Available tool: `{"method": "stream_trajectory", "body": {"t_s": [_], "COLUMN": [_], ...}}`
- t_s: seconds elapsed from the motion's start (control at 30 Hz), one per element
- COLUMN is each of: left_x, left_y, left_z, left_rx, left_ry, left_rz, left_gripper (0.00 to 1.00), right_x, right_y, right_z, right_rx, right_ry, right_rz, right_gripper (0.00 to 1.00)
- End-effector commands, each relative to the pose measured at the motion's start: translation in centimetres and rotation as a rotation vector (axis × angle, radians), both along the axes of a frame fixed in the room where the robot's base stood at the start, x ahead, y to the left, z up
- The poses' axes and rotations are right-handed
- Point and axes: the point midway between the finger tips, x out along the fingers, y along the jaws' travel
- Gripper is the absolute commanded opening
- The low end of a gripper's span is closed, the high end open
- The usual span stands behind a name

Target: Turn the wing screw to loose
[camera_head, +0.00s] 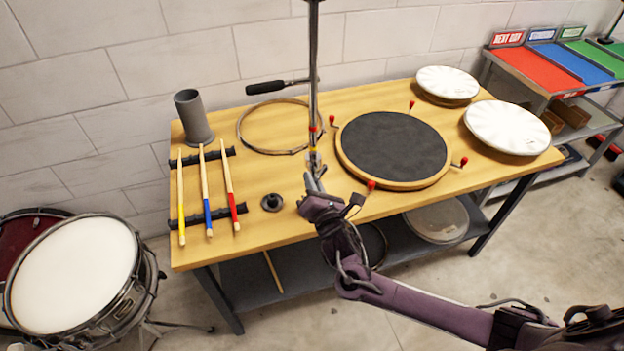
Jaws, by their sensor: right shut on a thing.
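My right gripper (314,179) is at the lower end of the rod. Its jaws are shut on the wing screw there. The screw is small and mostly hidden by the fingers, so I cannot tell its angle. My right arm reaches in from the lower right. My left gripper is not in view.
The bench (270,230) holds a round black practice pad (392,148) with red-tipped clamps, a hoop (243,135), a grey cup (193,117), drumsticks on a rack (228,185), and two white drum heads. A black knob (271,202) lies left of my gripper. A drum (75,275) stands lower left.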

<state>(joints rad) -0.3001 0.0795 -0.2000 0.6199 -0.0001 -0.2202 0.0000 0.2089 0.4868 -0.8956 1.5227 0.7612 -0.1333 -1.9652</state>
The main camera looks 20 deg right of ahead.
Motion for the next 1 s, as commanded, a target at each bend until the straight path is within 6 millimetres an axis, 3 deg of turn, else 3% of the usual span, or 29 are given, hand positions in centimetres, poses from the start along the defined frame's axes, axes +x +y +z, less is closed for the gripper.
{"method": "stream_trajectory", "body": {"t_s": [0.43,0.47,0.63,1.0], "left_x": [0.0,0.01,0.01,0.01], "left_y": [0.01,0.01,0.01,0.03], "left_z": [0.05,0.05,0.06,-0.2], "left_rx": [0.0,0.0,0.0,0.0], "left_ry": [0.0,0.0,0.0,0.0], "left_rz": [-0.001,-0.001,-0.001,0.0], "left_gripper": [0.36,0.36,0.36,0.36], "right_x": [-0.01,-0.01,-0.01,-0.84], "right_y": [-0.01,0.0,0.0,-0.07], "right_z": [-0.09,-0.1,-0.09,-0.22], "right_rx": [-0.01,-0.01,-0.009,-0.01], "right_ry": [0.0,0.0,0.0,0.0], "right_rz": [0.001,0.001,0.001,0.001], "right_gripper": [0.0,0.11,0.32,0.32]}}
